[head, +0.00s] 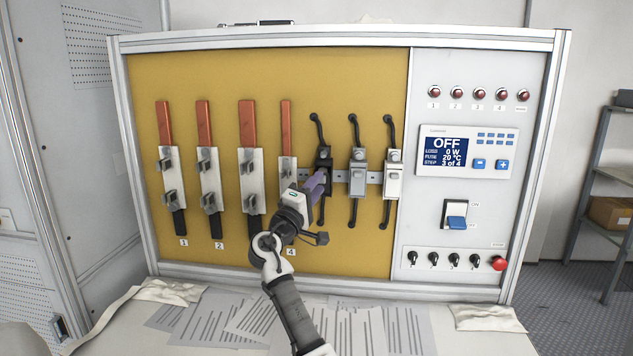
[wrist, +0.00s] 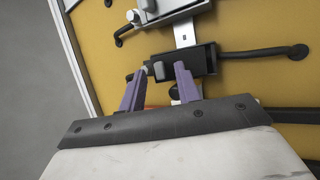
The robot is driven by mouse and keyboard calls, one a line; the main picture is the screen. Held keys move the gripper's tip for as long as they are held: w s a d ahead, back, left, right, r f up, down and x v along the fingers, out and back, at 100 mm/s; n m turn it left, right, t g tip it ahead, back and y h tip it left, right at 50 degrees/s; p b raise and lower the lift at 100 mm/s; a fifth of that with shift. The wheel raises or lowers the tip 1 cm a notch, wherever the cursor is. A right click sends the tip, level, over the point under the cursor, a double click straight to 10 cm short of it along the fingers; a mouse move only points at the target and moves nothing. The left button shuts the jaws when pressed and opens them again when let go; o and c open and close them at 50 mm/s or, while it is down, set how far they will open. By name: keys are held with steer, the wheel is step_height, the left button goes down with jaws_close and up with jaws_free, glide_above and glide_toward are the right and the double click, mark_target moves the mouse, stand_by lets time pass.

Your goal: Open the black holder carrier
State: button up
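The black holder (head: 323,158) is the leftmost of three fuse holders on the yellow panel, with a black cable above and below it. In the wrist view the black holder (wrist: 202,58) is just beyond my fingertips. Its small protruding carrier block (wrist: 162,70) shows between the tips. My gripper (head: 318,184) is at the lower front of this holder. In the wrist view the two purple fingers of my gripper (wrist: 160,72) stand apart, one on each side of the block. Firm contact on both sides cannot be made out. My gripper partly hides the holder's lower part in the head view.
A grey holder (head: 358,171) and a white holder (head: 393,174) stand close to the right on the same rail. Several fuse bases with red bars (head: 248,125) are to the left. A control display (head: 462,152) reads OFF. Papers (head: 230,318) lie on the table below.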

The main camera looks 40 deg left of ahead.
steer(key=shift+w+r, duration=0.1)
steer(key=shift+w, duration=0.15)
jaws_close()
